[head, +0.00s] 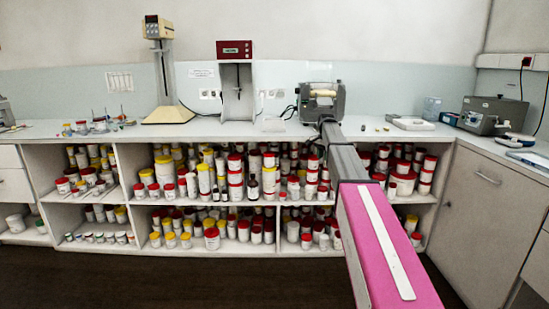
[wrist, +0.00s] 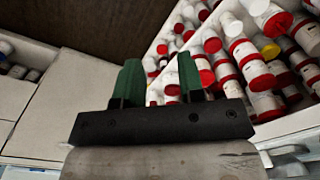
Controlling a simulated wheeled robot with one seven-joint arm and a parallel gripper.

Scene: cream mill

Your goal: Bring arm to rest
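My arm (head: 385,235) reaches forward in the head view from the lower right, a pink link with a white strip and then a grey link (head: 343,150). Its far end is near the counter's front edge, in front of the grey machine. My gripper (wrist: 159,68) shows in the wrist view as two green fingers on a black bar. The fingers are apart with nothing between them. I cannot make out the gripper in the head view.
Shelves (head: 125,200) under the counter (head: 60,133) hold many white jars with red and yellow lids. A grey machine (head: 325,101), a red-topped device (head: 235,90) and a tall stand (head: 162,75) are on the counter. The dark floor (head: 150,275) in front looks clear.

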